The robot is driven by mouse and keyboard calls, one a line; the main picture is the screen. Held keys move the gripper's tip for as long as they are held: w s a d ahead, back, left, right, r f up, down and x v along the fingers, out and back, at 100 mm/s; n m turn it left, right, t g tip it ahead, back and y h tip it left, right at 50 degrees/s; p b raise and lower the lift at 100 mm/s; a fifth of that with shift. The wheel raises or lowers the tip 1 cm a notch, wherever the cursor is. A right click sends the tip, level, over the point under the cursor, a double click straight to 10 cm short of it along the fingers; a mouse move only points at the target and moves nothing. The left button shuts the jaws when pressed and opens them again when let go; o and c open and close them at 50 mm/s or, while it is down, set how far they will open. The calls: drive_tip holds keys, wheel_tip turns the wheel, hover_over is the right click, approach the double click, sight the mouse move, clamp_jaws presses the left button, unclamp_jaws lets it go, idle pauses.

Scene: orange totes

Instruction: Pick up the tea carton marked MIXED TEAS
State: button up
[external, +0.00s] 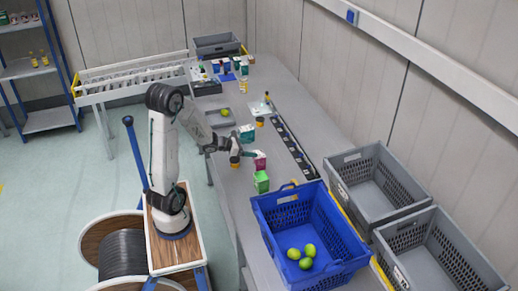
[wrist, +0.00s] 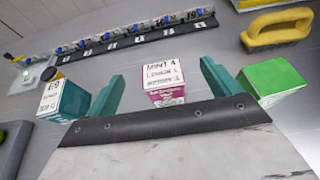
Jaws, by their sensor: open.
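My gripper (wrist: 161,88) is open, with its teal fingers apart and nothing held. A magenta carton (wrist: 165,98) stands beyond the fingertips, between them in the wrist view; its white label seems to read MINT & LEMON. It also shows in the external view (external: 259,161), just right of my gripper (external: 247,149). A teal carton (wrist: 72,104) with a white label, hard to read, is left of the left finger; it is behind my gripper in the external view (external: 246,132). A green carton (wrist: 274,82) is right of the right finger, its label not visible. I cannot make out MIXED TEAS on any carton.
A blue crate (external: 345,262) with several green fruits stands at the table's near end, beside two grey crates (external: 348,158). A dark labelled strip (external: 292,150) runs along the table. A yellow-handled tool (wrist: 278,27) lies beyond the green carton.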

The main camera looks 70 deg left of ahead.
sight(262, 153)
drive_tip(key=w+f, duration=0.6)
drive_tip(key=w, duration=0.1)
drive_tip(key=shift+w+a+f, duration=0.1)
drive_tip(key=shift+a+f, duration=0.05)
drive_tip(key=c, duration=1.2)
